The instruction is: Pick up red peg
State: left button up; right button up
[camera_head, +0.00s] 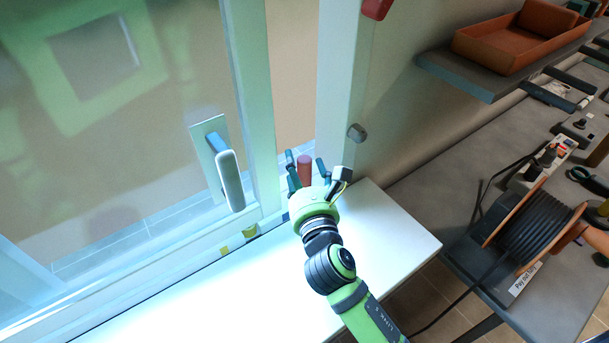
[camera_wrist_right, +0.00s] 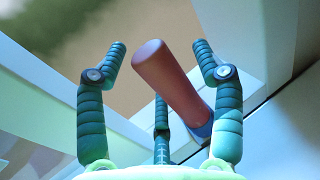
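The red peg (camera_head: 304,171) stands near the window frame, at the far end of the white sill. My right gripper (camera_head: 305,160) reaches it from the front, with its fingers spread on either side of the peg. In the right wrist view the peg (camera_wrist_right: 168,77) is tilted between the open fingers (camera_wrist_right: 160,62), nearer the right-hand finger. Its lower end, by a blue part, is partly hidden by that finger. I cannot tell whether any finger touches it. My left gripper is not in view.
The white sill (camera_head: 394,230) is mostly bare. A window with a handle (camera_head: 230,180) stands on the left. On the right, a shelf carries an orange tray (camera_head: 490,50), and a bench holds a cable reel (camera_head: 530,225). A small yellow item (camera_head: 250,231) sits by the window frame.

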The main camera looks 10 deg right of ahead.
aim_at(306, 160)
jog(key=c, duration=0.7)
jog(key=shift+c, duration=1.1)
jog(key=shift+r, duration=0.55)
jog(key=r, duration=0.3)
jog(key=shift+s+d+r+p, duration=0.2)
jog(key=shift+d+r+p, duration=0.1)
jog(key=shift+d+p, duration=0.1)
pick_arm(q)
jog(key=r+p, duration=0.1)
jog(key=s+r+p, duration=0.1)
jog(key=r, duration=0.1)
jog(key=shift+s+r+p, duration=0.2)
jog(key=shift+p, duration=0.15)
pick_arm(e)
jog(key=s+d+r, duration=0.2)
jog(key=d, duration=0.1)
jog(key=s+d+r, duration=0.2)
jog(key=d, duration=0.1)
jog(key=s+d+r, duration=0.2)
jog(key=d, duration=0.1)
jog(key=shift+r, duration=0.15)
